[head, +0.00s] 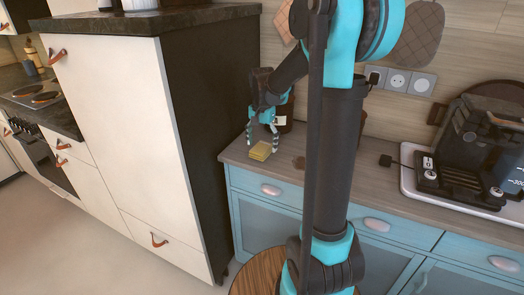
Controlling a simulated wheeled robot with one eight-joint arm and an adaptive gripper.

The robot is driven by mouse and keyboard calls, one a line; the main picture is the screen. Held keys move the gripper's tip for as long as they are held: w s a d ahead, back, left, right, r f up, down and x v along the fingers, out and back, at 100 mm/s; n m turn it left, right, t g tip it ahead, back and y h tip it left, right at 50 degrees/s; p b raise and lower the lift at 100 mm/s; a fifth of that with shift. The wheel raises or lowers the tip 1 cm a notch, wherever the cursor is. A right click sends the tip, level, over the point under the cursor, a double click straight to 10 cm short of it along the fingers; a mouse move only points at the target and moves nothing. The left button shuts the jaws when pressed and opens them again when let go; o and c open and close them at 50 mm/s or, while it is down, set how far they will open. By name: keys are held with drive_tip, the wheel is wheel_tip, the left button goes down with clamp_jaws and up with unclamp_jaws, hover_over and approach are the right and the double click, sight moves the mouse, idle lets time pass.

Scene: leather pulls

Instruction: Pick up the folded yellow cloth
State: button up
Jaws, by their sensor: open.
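The folded yellow cloth (261,151) is a small flat stack on the wooden counter, near its front left end. My gripper (262,136) is just above and behind the cloth in the head view, pointing down. Its two fingers are spread apart and nothing shows between them. It looks apart from the cloth, though the exact gap is hard to judge. My own arm crosses the middle of the view and hides part of the counter to the right of the cloth.
A tall white cabinet (120,130) with a dark side stands close left of the counter (350,175). A reddish-brown item (286,115) is partly hidden behind my gripper. A white tray (408,182) with a dark appliance (470,140) is at right. A round wooden top (258,275) shows below.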

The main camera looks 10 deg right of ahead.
sight(262, 146)
drive_tip(key=shift+f, duration=0.4)
drive_tip(key=shift+c, duration=0.3)
drive_tip(key=c, duration=1.1)
drive_tip(key=shift+r, duration=0.1)
wheel_tip(262, 146, up, 20)
drive_tip(key=shift+f, duration=0.1)
